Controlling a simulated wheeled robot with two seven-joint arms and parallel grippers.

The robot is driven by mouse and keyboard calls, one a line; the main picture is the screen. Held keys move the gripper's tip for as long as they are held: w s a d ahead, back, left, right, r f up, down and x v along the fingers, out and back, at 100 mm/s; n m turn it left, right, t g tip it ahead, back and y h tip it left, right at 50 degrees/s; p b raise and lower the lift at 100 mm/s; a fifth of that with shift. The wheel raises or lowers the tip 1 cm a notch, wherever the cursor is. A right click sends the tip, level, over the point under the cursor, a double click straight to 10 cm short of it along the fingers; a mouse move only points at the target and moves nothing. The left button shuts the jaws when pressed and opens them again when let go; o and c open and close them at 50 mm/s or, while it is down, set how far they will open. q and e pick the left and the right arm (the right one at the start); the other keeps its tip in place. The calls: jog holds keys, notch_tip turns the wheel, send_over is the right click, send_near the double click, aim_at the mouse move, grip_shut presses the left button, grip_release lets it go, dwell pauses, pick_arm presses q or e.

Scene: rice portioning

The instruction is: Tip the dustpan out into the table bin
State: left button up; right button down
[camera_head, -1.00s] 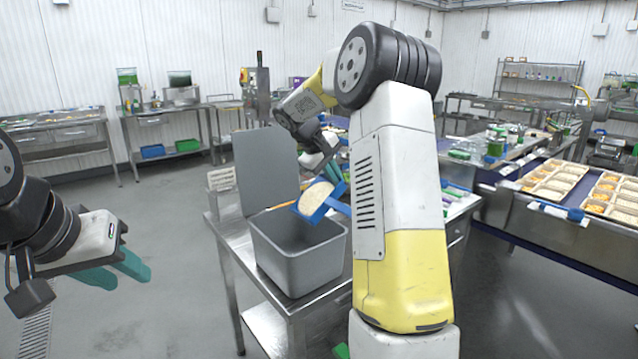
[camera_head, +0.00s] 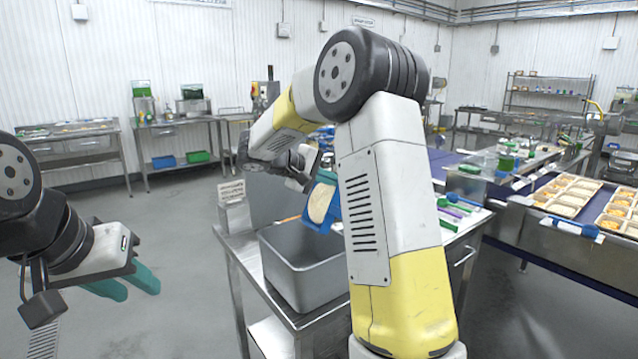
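The blue dustpan (camera_head: 336,213) carries a patch of pale rice (camera_head: 320,203). It is tilted steeply above the grey table bin (camera_head: 300,282), near its back edge. My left gripper (camera_head: 128,283), with teal fingers apart, is empty at the left, away from the bin, over the floor.
Brushes and coloured tools (camera_head: 455,207) lie to the right of my arm. A conveyor with food trays (camera_head: 566,194) is at the right. Floor is free at the left.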

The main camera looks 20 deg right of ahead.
jog(key=s+a+r+t+h, duration=0.1)
jog(key=s+a+t+h, duration=0.1)
jog(key=a+h, duration=0.3)
jog(key=shift+s+a+r, duration=0.25)
jog(key=shift+a+r, duration=0.1)
jog(key=shift+a, duration=0.35)
dwell(1.6)
notch_tip(320, 180, up, 6)
jog(key=g+y, duration=0.2)
jog(key=y, duration=0.3)
jog(key=g+y, duration=0.2)
jog(key=y, duration=0.4)
jog(key=g+y, duration=0.2)
jog(key=y, duration=0.3)
jog(key=shift+g+y, duration=0.3)
jog(key=shift+g, duration=0.1)
